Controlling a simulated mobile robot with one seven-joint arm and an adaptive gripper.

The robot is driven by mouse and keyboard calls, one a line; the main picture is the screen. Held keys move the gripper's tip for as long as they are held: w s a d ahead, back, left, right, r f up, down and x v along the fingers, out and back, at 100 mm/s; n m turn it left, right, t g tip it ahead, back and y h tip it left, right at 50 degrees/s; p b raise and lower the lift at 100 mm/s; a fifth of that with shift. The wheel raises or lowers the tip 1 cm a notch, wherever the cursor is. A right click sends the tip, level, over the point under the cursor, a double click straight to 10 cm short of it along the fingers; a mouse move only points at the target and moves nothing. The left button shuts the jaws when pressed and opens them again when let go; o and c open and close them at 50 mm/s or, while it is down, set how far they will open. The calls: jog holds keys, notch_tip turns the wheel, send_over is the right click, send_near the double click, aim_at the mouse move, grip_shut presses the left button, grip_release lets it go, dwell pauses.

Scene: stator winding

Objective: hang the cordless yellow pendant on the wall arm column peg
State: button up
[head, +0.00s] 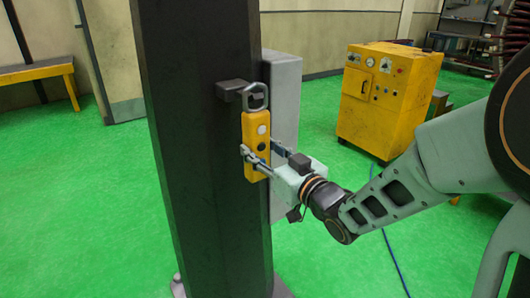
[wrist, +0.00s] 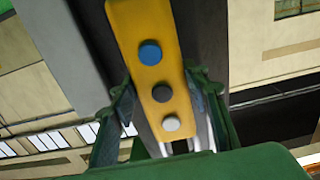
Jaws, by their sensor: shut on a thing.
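The yellow pendant (head: 256,142) is upright in the head view, with a grey metal loop (head: 256,97) at its top. My gripper (head: 256,160) is shut on its lower half from the right. In the wrist view the pendant (wrist: 158,75) shows blue, dark and pale buttons between my fingers (wrist: 158,108). The dark column (head: 203,140) stands behind and to the left of it. A black peg (head: 232,90) sticks out of the column at the height of the loop. The loop overlaps the peg's end in the picture; I cannot tell whether it is around the peg or in front of it.
A grey box (head: 285,110) is on the column's right side, close behind my gripper. A yellow cabinet (head: 388,100) stands back right, and a yellow bench (head: 38,72) back left. A blue cable (head: 393,255) lies on the green floor.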

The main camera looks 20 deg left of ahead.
jog(key=shift+x, duration=1.8)
jog(key=shift+w+a+f+b, duration=0.25)
jog(key=shift+f+b, duration=0.2)
jog(key=shift+b, duration=0.15)
jog(key=shift+w+a+f+b, duration=0.2)
jog(key=shift+f+b, duration=0.2)
jog(key=shift+b, duration=0.2)
jog(key=o, duration=1.6)
jog(key=shift+o, duration=0.3)
jog(key=shift+f, duration=0.1)
jog(key=shift+f, duration=0.1)
jog(key=shift+s, duration=0.1)
